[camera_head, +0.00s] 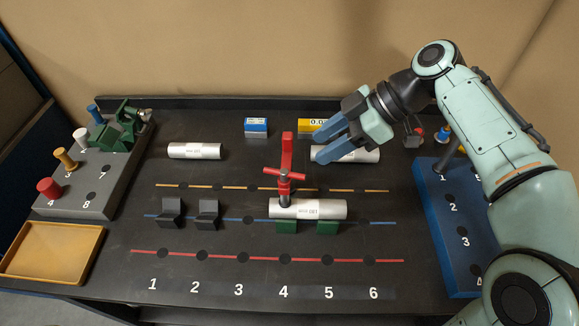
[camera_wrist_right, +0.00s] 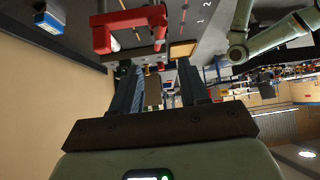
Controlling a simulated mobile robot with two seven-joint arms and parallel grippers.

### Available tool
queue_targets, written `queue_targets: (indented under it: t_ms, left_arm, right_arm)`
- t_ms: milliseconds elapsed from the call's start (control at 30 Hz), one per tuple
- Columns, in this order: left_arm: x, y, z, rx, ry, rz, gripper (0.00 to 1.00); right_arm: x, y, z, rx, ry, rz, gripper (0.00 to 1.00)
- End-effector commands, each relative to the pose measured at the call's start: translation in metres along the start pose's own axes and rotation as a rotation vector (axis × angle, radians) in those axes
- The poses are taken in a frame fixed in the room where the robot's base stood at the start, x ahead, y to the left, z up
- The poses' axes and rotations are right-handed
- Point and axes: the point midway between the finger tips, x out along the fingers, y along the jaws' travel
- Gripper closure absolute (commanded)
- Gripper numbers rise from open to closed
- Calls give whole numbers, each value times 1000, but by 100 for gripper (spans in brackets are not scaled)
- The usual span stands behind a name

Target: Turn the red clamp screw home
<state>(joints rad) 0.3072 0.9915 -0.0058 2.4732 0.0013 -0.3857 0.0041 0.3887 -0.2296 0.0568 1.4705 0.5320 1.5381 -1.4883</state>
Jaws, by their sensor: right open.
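The red clamp (camera_head: 287,152) stands at the middle of the board, and its screw with a red cross handle (camera_head: 284,175) points down onto a silver cylinder (camera_head: 325,209). The screw's lower end appears to meet the cylinder, but I cannot tell if it presses. The cylinder lies across two green blocks (camera_head: 287,226). My right gripper (camera_head: 330,140) is open and empty, above and to the right of the clamp, in front of another silver cylinder (camera_head: 365,155). The red clamp also shows in the right wrist view (camera_wrist_right: 125,22), beyond the fingers (camera_wrist_right: 158,90). My left gripper is out of view.
Two black blocks (camera_head: 207,213) stand on the blue line. A third cylinder (camera_head: 195,151) lies behind left. Blue (camera_head: 256,126) and yellow (camera_head: 310,125) boxes stand at the back. A grey peg rack (camera_head: 70,205), yellow tray (camera_head: 50,225) and blue rack (camera_head: 440,240) flank the board.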

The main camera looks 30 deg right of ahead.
Motion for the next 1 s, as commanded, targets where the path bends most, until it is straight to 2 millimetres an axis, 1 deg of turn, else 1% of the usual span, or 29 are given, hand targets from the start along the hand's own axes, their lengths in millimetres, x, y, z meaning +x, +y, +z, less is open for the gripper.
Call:
queue_targets:
  t_ms: [33,200,300,400,600,900,967,1000]
  left_arm:
    - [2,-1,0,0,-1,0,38]
    - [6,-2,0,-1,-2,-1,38]
    - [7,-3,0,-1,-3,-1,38]
    - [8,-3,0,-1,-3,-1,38]
    - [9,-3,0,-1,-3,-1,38]
    - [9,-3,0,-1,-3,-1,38]
    - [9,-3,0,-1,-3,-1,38]
    - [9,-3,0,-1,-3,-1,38]
  right_arm:
    - [13,-1,1,2,-1,-5,56]
    - [50,-1,2,3,-2,-4,56]
    - [68,-1,1,3,-2,-5,56]
    - [83,0,1,3,-2,-4,56]
    - [98,0,1,2,-2,-1,56]
    - [99,0,1,2,-2,0,56]
    - [99,0,0,2,-2,-1,75]
    - [99,0,0,2,-2,-1,88]
